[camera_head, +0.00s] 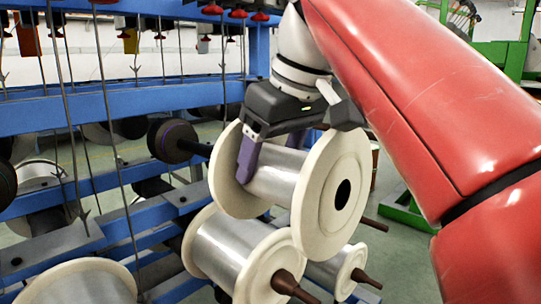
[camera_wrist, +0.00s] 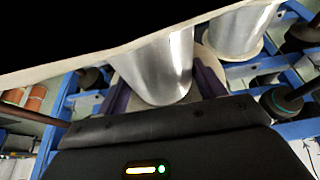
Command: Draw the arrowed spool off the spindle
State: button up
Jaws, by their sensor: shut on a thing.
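My gripper (camera_head: 268,160) is shut on a spool (camera_head: 282,182) of silvery wire with cream flanges, near the middle of the head view. One purple finger presses the wire barrel between the flanges; the other is hidden behind it. The near flange shows a dark, empty-looking centre hole, with no spindle tip through it. The wrist view shows the silvery barrel (camera_wrist: 165,72) between two purple fingers. No arrow shows. Whether a spindle still sits inside the spool is hidden.
Another spool (camera_head: 231,247) sits close below on a brown spindle (camera_head: 291,286), with a smaller one (camera_head: 331,272) beside it. A blue creel frame (camera_head: 140,97) with thin rods and wires fills the left. A green frame (camera_head: 407,210) stands at right. Open floor lies between.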

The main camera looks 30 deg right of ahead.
aim_at(344, 177)
jog(key=shift+s+d, duration=0.15)
jog(key=shift+s, duration=0.3)
jog(key=shift+r+p, duration=0.1)
jog(key=shift+p, duration=0.25)
dwell(0.9)
jog(key=shift+s, duration=0.15)
dwell(0.3)
jog(key=shift+s+d, duration=0.3)
jog(key=shift+s, duration=0.6)
jog(key=shift+s+d, duration=0.35)
jog(key=shift+s, duration=0.55)
jog(key=shift+s+d, duration=0.3)
jog(key=shift+s, duration=0.6)
jog(key=shift+s+r, duration=0.1)
jog(key=shift+s, duration=0.05)
jog(key=shift+s+d, duration=0.3)
jog(key=shift+s, duration=0.6)
jog(key=shift+s+d, duration=0.3)
jog(key=shift+s, duration=0.6)
jog(key=shift+s, duration=0.1)
jog(key=s, duration=0.1)
jog(key=s+d, duration=0.1)
jog(key=s, duration=0.1)
jog(key=shift+s+d+r+p, duration=0.1)
jog(key=shift+s+p, duration=0.15)
jog(key=shift+p, duration=0.05)
